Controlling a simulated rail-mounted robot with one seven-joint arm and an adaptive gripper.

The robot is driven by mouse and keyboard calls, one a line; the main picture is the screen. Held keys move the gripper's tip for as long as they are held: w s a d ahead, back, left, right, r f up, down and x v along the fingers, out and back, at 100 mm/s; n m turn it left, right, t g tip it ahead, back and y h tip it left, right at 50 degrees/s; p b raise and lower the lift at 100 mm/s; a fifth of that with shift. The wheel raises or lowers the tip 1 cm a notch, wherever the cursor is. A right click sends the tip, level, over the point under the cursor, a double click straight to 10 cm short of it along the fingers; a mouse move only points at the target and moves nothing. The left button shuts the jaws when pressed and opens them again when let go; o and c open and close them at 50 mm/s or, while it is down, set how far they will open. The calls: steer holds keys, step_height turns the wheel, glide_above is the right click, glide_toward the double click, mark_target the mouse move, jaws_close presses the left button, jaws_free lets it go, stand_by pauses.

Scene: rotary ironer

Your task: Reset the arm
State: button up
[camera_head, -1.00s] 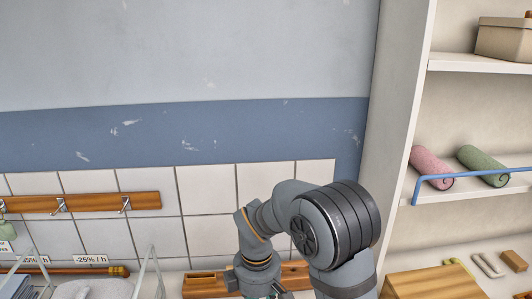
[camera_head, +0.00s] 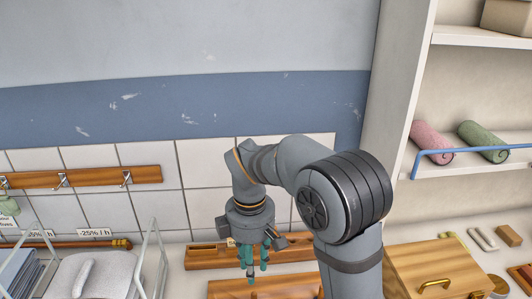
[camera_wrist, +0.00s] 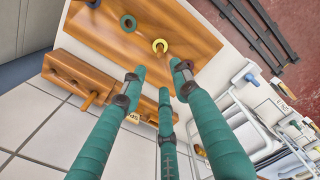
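My gripper (camera_head: 258,266) hangs with its green fingers pointing down at the bottom centre of the head view, above a wooden board (camera_head: 222,288). In the wrist view my gripper (camera_wrist: 162,78) has its green fingers spread apart, with nothing held between them.
A wooden rack (camera_head: 205,256) stands at the tiled wall. On the right are a wooden box (camera_head: 440,262) with a brass handle and shelves with pink (camera_head: 430,140) and green (camera_head: 482,141) rolls behind a blue rail (camera_head: 470,153). Folded grey cloth (camera_head: 95,272) lies at left.

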steer(key=f, duration=1.1)
steer(key=shift+s+d+f, duration=0.1)
steer(key=shift+s+f, duration=0.05)
steer(key=shift+s, duration=0.05)
steer(key=shift+w+f, duration=0.1)
steer(key=shift+f, duration=0.1)
step_height(320, 180, up, 4)
steer(key=shift+w+f+b, duration=0.1)
steer(key=shift+w+b, duration=0.05)
steer(key=shift+b, duration=0.3)
steer(key=s+d+r, duration=0.1)
steer(key=d+r, duration=0.6)
steer(key=d, duration=0.4)
steer(key=p, duration=0.6)
glide_toward(254, 294)
steer(key=w+d, duration=0.1)
steer(key=w, duration=0.3)
steer(key=shift+s+a+f+p, duration=0.55)
steer(key=shift+s+a+f, duration=0.25)
steer(key=shift+a+f, duration=0.9)
steer(key=shift+s+a+f+p, duration=0.55)
steer(key=shift+s+a+f, duration=0.3)
steer(key=shift+a+f, duration=0.9)
steer(key=shift+s+a+f+p, duration=0.55)
steer(key=shift+s+a+f, duration=0.25)
steer(key=shift+a+f, duration=0.9)
